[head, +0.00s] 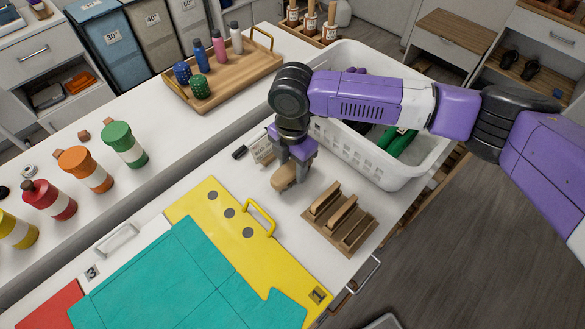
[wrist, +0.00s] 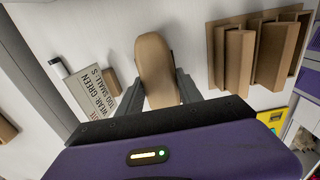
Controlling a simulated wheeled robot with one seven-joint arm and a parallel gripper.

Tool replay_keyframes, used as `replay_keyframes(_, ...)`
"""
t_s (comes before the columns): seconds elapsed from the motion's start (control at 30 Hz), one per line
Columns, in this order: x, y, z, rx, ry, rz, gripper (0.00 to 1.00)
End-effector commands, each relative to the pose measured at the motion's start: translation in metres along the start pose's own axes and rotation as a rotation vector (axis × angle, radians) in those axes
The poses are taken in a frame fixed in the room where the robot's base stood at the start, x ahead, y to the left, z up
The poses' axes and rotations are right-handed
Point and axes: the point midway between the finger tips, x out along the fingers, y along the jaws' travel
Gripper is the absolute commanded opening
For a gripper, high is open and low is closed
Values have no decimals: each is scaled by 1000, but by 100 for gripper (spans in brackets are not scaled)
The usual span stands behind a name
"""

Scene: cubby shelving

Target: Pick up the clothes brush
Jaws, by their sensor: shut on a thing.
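The clothes brush (head: 283,177) has a tan, rounded wooden body. My gripper (head: 292,165) is shut on it, above the white counter between the label card and the wooden rack. In the wrist view the brush (wrist: 157,68) sits between the two grey fingers (wrist: 160,92) and points away from the palm. Its bristle side is mostly hidden. I cannot tell whether it still touches the counter.
A slotted wooden rack (head: 340,218) stands right of the brush. A white basket (head: 400,175) is behind, under my arm. A printed card (head: 262,150) and a black marker (head: 239,152) lie left. A yellow board (head: 205,192) is in front.

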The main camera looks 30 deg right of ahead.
Motion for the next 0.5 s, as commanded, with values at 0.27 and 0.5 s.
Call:
replay_keyframes(0.27, -51, 0, 1, -1, -1, 4, 0)
replay_keyframes(0.5, -119, 1, 0, -2, -2, 5, 0)
